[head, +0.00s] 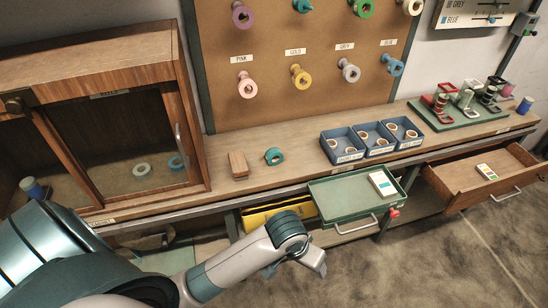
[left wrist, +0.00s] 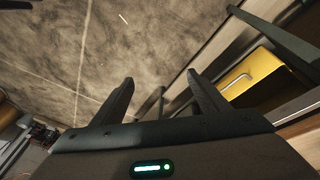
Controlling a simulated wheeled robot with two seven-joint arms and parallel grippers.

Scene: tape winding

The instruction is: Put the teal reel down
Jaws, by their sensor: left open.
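A teal reel (head: 274,156) lies flat on the wooden bench, just right of a small wooden block. Nothing is touching it from above. My left gripper (head: 318,264) is in front of the bench, low and to the right of the reel, clear of it. In the left wrist view its two fingers (left wrist: 160,78) are spread apart with nothing between them, over the floor. The teal reel does not show in the left wrist view. My right gripper is in neither view.
A wooden block (head: 238,165) stands beside the reel. Blue bins (head: 343,146) stand farther right on the bench. A green drawer (head: 335,214) and a wooden drawer (head: 460,192) are pulled out. A glass-fronted cabinet (head: 110,75) at left holds a white and a teal reel.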

